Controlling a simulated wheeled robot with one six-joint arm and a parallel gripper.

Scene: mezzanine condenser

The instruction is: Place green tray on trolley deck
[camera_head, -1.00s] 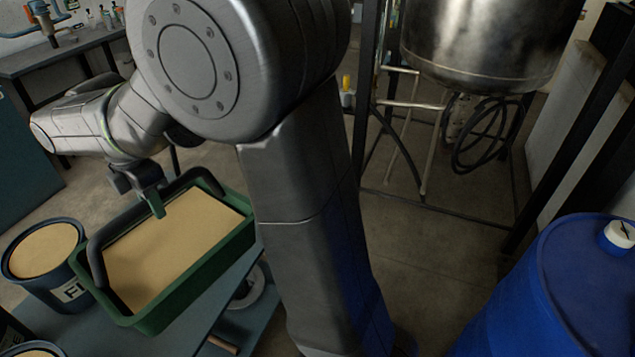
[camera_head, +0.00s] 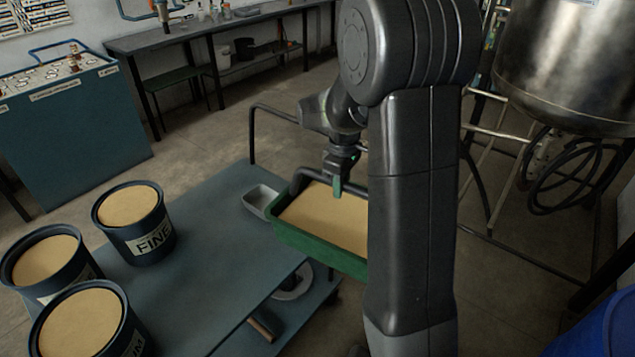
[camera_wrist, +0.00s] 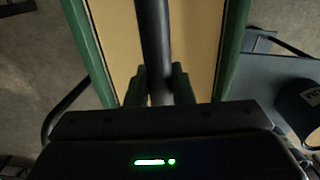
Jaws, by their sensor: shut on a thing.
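The green tray (camera_head: 318,247) is filled with tan material and has a dark bar handle (camera_head: 312,174) over it. My gripper (camera_head: 337,189) is shut on the handle; the wrist view also shows my gripper's fingers (camera_wrist: 160,85) on either side of the bar. The tray is by the right edge of the blue-grey trolley deck (camera_head: 205,230) and overlaps it in the picture. I cannot tell whether its underside touches the deck. My arm hides the tray's right end.
A bucket labelled FINE (camera_head: 136,238) and two more buckets (camera_head: 45,270) stand on the deck's left. A small grey pan (camera_head: 260,200) lies beside the tray. The deck's middle is clear. A steel vessel (camera_head: 560,70) and a blue drum (camera_head: 605,330) are at right.

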